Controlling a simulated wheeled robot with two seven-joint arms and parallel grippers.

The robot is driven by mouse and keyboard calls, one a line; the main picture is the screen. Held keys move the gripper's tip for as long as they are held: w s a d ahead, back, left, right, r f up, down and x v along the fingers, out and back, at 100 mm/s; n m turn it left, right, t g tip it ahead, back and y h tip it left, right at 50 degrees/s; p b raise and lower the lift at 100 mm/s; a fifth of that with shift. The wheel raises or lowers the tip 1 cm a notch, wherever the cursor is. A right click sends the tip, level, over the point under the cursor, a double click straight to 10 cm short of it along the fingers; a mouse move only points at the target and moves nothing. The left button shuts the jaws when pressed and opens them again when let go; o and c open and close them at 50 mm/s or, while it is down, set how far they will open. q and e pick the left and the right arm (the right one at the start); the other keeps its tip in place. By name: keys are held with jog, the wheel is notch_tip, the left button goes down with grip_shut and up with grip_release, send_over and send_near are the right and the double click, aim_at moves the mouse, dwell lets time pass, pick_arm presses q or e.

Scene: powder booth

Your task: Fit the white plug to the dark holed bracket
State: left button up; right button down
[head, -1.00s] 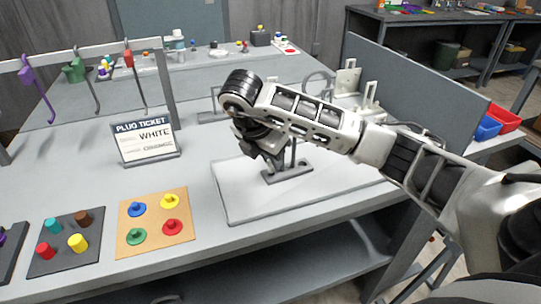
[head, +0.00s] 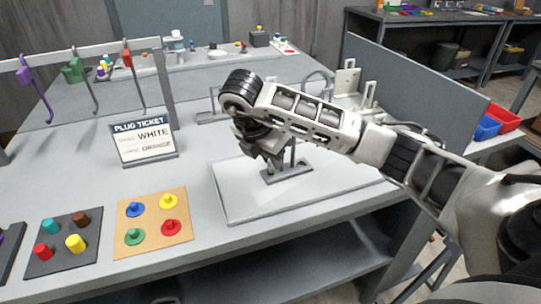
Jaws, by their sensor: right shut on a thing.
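My right gripper (head: 272,160) reaches in from the right over the pale mat, pointing down. It is shut at the dark holed bracket (head: 288,174), which stands on the mat. The gripper and wrist cover much of the bracket, so its hole does not show clearly. The white plug cannot be made out; the jaws hide what they hold. I cannot tell whether it touches the bracket. The plug ticket (head: 145,142) stands left of the mat and reads white for small and orange for large. My left gripper is not in view.
The pale mat (head: 240,207) is bare at its front. A tan board (head: 152,236) with colored plugs and a dark board (head: 40,262) with colored pegs lie at left. Hooks hang from a rail (head: 90,52). A grey panel (head: 420,90) bounds the right side.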

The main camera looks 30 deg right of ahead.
pick_arm(q)
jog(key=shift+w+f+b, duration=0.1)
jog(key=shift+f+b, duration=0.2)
jog(key=shift+b, duration=0.2)
pick_arm(e)
jog(key=shift+f, duration=0.55)
jog(key=c, duration=1.3)
grip_release()
jog(key=shift+r, duration=0.2)
pick_arm(q)
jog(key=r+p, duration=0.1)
jog(key=p, duration=0.1)
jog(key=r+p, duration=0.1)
jog(key=p, duration=0.1)
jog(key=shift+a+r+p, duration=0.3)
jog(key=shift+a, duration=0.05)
pick_arm(e)
jog(key=v, duration=1.5)
jog(key=shift+r, duration=0.3)
